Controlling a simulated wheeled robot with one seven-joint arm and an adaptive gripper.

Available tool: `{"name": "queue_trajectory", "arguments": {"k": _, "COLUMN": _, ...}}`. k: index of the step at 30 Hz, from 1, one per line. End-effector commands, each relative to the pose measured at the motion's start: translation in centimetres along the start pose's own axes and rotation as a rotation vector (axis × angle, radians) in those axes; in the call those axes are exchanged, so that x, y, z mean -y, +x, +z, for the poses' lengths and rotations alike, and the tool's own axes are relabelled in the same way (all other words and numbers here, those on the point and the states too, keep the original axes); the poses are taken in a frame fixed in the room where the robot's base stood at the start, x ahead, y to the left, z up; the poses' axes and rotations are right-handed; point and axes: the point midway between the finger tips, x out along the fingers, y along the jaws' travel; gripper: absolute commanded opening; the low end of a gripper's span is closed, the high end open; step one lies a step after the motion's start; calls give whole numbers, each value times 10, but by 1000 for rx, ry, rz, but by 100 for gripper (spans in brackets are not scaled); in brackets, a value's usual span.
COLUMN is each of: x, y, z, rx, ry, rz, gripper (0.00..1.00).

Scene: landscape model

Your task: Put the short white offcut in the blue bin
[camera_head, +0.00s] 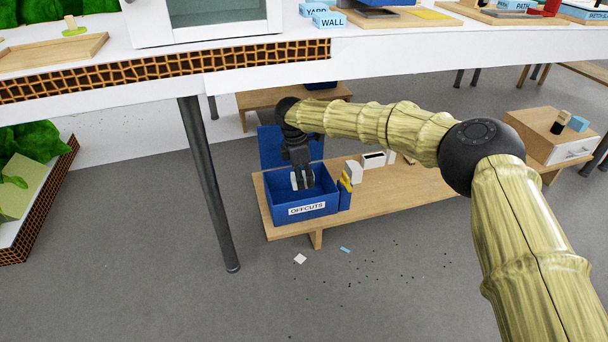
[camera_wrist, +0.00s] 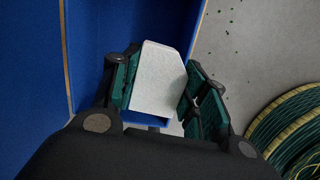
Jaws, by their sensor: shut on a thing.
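The blue bin (camera_head: 318,203), labelled OFFCUTS, stands on a low wooden bench with its blue lid raised at the back. My gripper (camera_head: 302,180) points down into the bin's opening. In the wrist view my gripper (camera_wrist: 160,88) is shut on a white offcut (camera_wrist: 158,75), a flat piece with cut corners. The offcut (camera_head: 295,181) shows only as a small white patch between the fingers in the head view. The blue of the bin (camera_wrist: 105,20) fills the left of the wrist view. I cannot tell whether the offcut touches the bin's floor.
Beside the bin on the bench (camera_head: 420,187) stand a yellow-and-grey item (camera_head: 346,182) and white blocks (camera_head: 373,160). A white scrap (camera_head: 300,259) and a blue scrap (camera_head: 345,250) lie on the floor. A dark table leg (camera_head: 207,185) stands left of the bin.

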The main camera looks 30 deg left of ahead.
Motion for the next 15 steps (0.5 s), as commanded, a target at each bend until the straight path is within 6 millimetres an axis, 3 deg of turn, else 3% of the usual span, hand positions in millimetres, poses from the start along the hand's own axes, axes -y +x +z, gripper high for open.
{"name": "queue_trajectory", "arguments": {"k": 2, "x": 0, "y": 0, "z": 0, "rx": 0, "ry": 0, "rz": 0, "gripper": 37}}
{"name": "queue_trajectory", "arguments": {"k": 3, "x": 0, "y": 0, "z": 0, "rx": 0, "ry": 0, "rz": 0, "gripper": 49}}
{"name": "queue_trajectory", "arguments": {"k": 6, "x": 0, "y": 0, "z": 0, "rx": 0, "ry": 0, "rz": -1, "gripper": 67}}
{"name": "queue_trajectory", "arguments": {"k": 15, "x": 0, "y": 0, "z": 0, "rx": 0, "ry": -1, "rz": -1, "gripper": 69}}
